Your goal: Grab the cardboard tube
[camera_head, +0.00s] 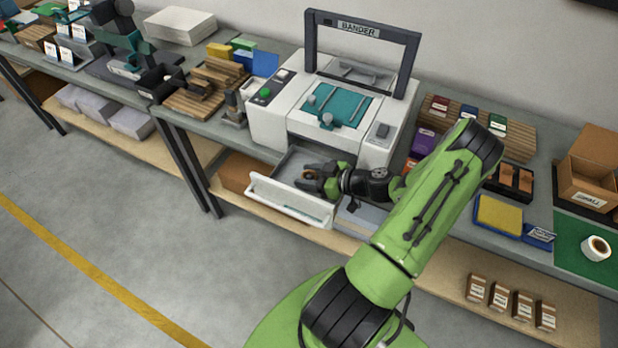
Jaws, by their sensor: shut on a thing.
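My gripper (309,181) is over the open white drawer (290,200) at the front of the bander machine (327,110). Its dark fingers are shut on a small brown thing, which looks like the cardboard tube (308,174). Only a little of the tube shows between the fingers; the rest is hidden. I cannot tell whether the tube still touches the drawer floor.
The machine's upright frame (361,30) rises behind the drawer. Wooden strips (205,88) lie to the left. A yellow pad (499,214), a tape roll (597,248) and an open carton (590,178) are on the right. Floor in front is clear.

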